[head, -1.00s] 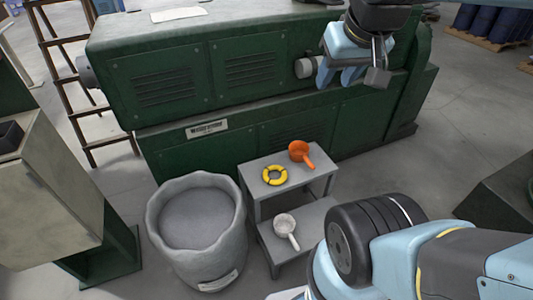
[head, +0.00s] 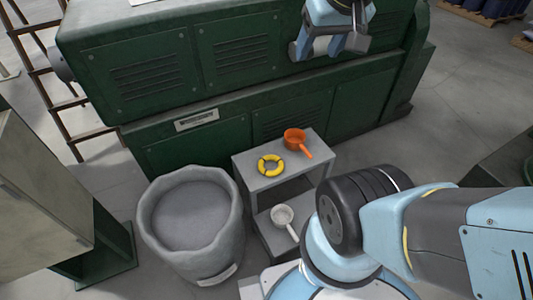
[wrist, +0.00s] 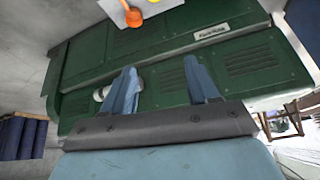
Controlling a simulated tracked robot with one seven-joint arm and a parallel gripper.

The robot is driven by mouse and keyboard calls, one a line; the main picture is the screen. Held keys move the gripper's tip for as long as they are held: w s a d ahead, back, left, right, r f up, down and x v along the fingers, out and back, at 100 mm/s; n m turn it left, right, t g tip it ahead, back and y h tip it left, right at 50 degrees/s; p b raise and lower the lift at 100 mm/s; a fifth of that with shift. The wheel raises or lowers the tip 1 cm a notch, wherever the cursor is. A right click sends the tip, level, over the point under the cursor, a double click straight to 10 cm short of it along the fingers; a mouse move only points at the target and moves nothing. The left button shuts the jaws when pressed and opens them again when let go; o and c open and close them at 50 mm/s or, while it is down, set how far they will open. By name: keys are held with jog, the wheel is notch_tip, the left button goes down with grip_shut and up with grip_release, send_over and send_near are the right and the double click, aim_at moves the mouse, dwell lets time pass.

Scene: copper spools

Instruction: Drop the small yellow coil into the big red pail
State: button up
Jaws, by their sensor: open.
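The small yellow coil (head: 271,165) is a ring lying flat on the upper step of a grey step stool (head: 250,177). A yellow bit at the top edge of the wrist view (wrist: 183,2) looks like the coil, mostly cut off. No red pail shows. A big grey, soft-sided round bin (head: 160,240) stands on the floor left of the stool. My gripper (head: 318,47) is open and empty, high in front of the green machine, above and beyond the coil. Its two spread fingers show in the wrist view (wrist: 161,88).
An orange dipper (head: 295,138) lies beside the coil on the upper step. A white dipper (head: 283,215) is on the lower step. The green machine (head: 175,152) stands close behind the stool. A cabinet (head: 40,190) is at the left.

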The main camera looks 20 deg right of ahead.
jog(key=w+a+f+m+g+y, duration=0.1)
jog(key=w+f, duration=0.3)
jog(key=w, duration=0.3)
jog(key=w+a+f+m+g+y, duration=0.1)
jog(key=w+a+f, duration=0.1)
jog(key=w+f, duration=0.35)
jog(key=m+g+h, duration=0.2)
jog(key=m+g, duration=0.1)
jog(key=m, duration=0.6)
send_over(279, 168)
notch_tip(279, 168, down, 47)
jog(key=f, duration=0.7)
jog(key=shift+s+a, duration=0.1)
jog(key=shift+a, duration=0.15)
jog(key=shift+d+f, duration=0.15)
jog(key=shift+f, duration=2.65)
jog(key=shift+c, duration=0.3)
grip_shut()
